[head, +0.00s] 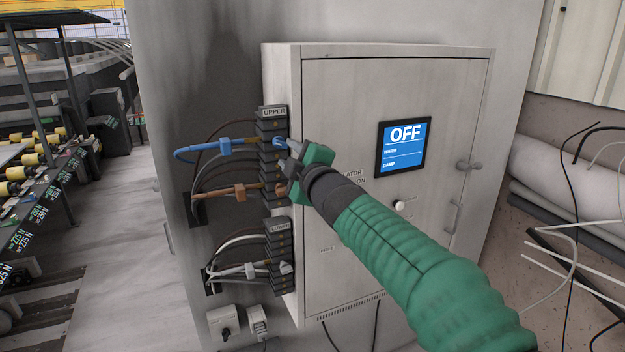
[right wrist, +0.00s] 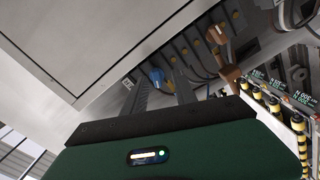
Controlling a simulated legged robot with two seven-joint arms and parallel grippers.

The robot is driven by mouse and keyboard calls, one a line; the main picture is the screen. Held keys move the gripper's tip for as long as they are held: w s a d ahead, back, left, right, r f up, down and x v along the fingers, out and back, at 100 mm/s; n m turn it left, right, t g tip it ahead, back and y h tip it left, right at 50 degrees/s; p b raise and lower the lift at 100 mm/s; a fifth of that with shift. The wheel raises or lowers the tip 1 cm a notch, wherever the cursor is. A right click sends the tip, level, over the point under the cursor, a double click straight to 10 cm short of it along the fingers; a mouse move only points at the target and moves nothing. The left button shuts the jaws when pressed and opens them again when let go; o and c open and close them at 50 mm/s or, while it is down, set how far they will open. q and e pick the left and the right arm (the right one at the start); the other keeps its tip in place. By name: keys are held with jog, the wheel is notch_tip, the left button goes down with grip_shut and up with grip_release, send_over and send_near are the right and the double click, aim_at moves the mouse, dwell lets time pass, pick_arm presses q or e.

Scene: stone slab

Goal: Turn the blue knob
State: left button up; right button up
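The blue knob (head: 278,142) is on the black upper terminal block at the left side of the grey cabinet. It also shows in the right wrist view (right wrist: 157,77), just past my fingertips and roughly in line with the gap between them. My right gripper (head: 290,157), on the green arm, reaches the block from the right. In the right wrist view its two grey fingers (right wrist: 161,90) stand apart with a gap between them. I cannot tell whether either finger touches the knob. My left gripper is not in view.
A blue cable plug (head: 225,145) and an orange-brown plug (head: 240,191) stick out left of the upper block. The lower block (head: 279,250) carries white cables. The cabinet door (head: 340,95) has a screen (head: 403,147) reading OFF. Loose cables hang at the right.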

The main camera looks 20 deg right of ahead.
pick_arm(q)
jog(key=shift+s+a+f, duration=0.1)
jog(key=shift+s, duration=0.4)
pick_arm(e)
jog(key=s, duration=1.2)
jog(key=shift+s+r, duration=0.35)
jog(key=shift+s, duration=0.05)
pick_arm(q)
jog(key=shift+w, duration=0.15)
pick_arm(e)
jog(key=shift+w, duration=0.2)
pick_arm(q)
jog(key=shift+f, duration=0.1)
pick_arm(e)
jog(key=shift+f, duration=0.1)
